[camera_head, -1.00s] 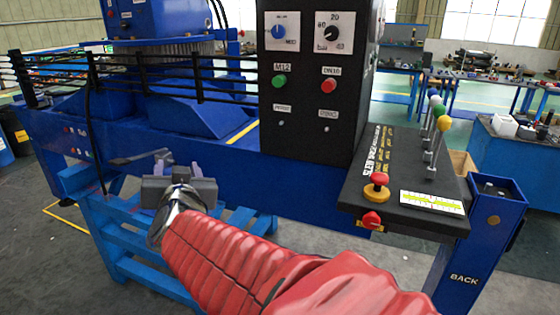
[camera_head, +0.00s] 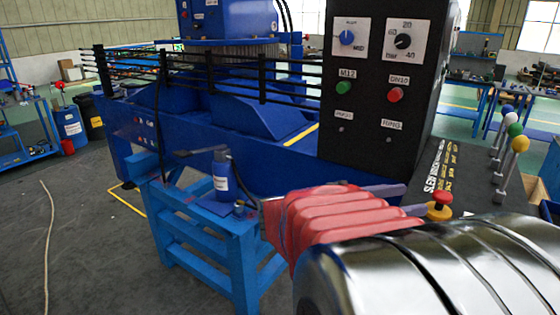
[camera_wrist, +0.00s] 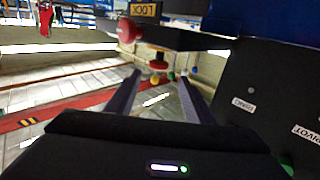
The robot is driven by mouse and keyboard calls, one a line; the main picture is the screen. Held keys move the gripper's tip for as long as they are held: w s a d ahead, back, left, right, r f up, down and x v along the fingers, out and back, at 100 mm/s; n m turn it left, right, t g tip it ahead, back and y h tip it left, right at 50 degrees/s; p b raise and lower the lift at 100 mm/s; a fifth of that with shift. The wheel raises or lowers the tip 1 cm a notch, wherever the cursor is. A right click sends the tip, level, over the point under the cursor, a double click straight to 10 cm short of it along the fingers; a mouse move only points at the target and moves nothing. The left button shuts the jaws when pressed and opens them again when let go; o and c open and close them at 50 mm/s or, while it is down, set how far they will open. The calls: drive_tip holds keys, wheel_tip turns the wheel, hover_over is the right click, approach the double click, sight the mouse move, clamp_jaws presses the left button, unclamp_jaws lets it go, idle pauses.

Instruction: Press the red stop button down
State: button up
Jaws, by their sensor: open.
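The red stop button (camera_head: 441,198), a mushroom cap on a yellow base, sits on the sloping black console (camera_head: 450,165) at the right in the head view. In the wrist view the red stop button (camera_wrist: 158,65) appears between the tips of my open gripper (camera_wrist: 162,80), beyond them. No contact shows. In the head view my gripper (camera_head: 408,206) points right toward the button, its fingers partly hidden behind my red arm sleeve. A second red knob (camera_wrist: 128,30) beside a LOCK label shows in the wrist view, left of the stop button.
Several levers with coloured balls (camera_head: 512,140) stand on the console to the right of the button. The black cabinet (camera_head: 385,130) with a green and a red button rises behind. A blue bottle (camera_head: 222,175) stands on a blue stand (camera_head: 215,215). Open floor lies at left.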

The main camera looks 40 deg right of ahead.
sight(442, 197)
drive_tip(key=shift+s, duration=0.15)
drive_tip(key=shift+x, duration=6.85)
clamp_jaws()
